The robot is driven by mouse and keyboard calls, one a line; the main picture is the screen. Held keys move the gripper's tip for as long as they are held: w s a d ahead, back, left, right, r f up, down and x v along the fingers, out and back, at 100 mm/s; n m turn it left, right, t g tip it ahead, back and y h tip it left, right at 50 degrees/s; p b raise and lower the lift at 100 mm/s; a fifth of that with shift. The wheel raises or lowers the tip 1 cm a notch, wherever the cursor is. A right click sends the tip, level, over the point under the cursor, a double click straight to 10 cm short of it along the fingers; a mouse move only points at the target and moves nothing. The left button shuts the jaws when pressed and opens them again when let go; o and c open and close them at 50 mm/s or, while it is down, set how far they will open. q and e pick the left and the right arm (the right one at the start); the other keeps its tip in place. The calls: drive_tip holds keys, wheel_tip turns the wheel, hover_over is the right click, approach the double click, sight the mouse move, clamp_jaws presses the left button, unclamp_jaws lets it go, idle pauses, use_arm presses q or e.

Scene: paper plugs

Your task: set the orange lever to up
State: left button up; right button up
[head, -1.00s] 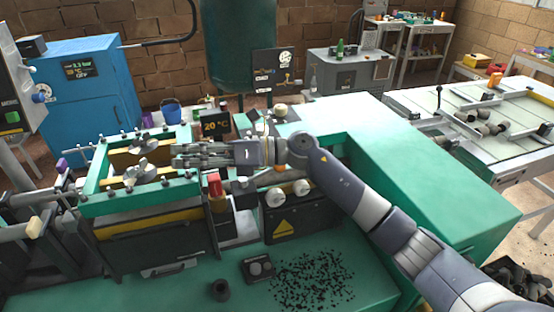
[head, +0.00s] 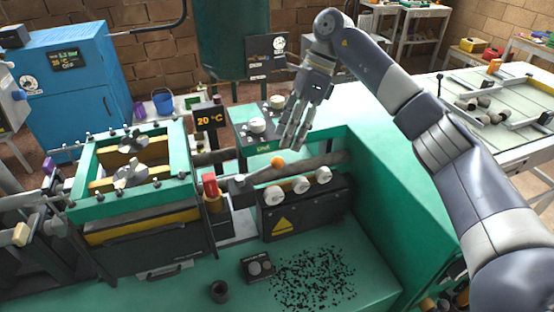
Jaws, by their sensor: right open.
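The orange lever (head: 277,161) shows as a round orange knob at the end of a dark arm in the middle of the machine. The arm runs from a dark block at the left and slants a little upward to the right. My right gripper (head: 291,139) is open and empty, with its fingers pointing down. In the picture its fingertips are just above and slightly right of the orange knob, and they look apart from it. I cannot tell the exact depth between them. My left gripper is not in view.
A red-topped post (head: 210,186) stands left of the lever. A row of white knobs (head: 298,186) on a dark box is below it. A 20 °C display (head: 210,118) and a small green panel (head: 257,148) stand behind. A green cabinet (head: 385,165) is at the right.

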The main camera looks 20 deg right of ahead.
sight(277, 162)
drive_tip(key=p+x, duration=0.2)
drive_tip(key=x, duration=0.6)
drive_tip(key=shift+a+f, duration=0.15)
drive_tip(key=shift+f, duration=0.05)
clamp_jaws()
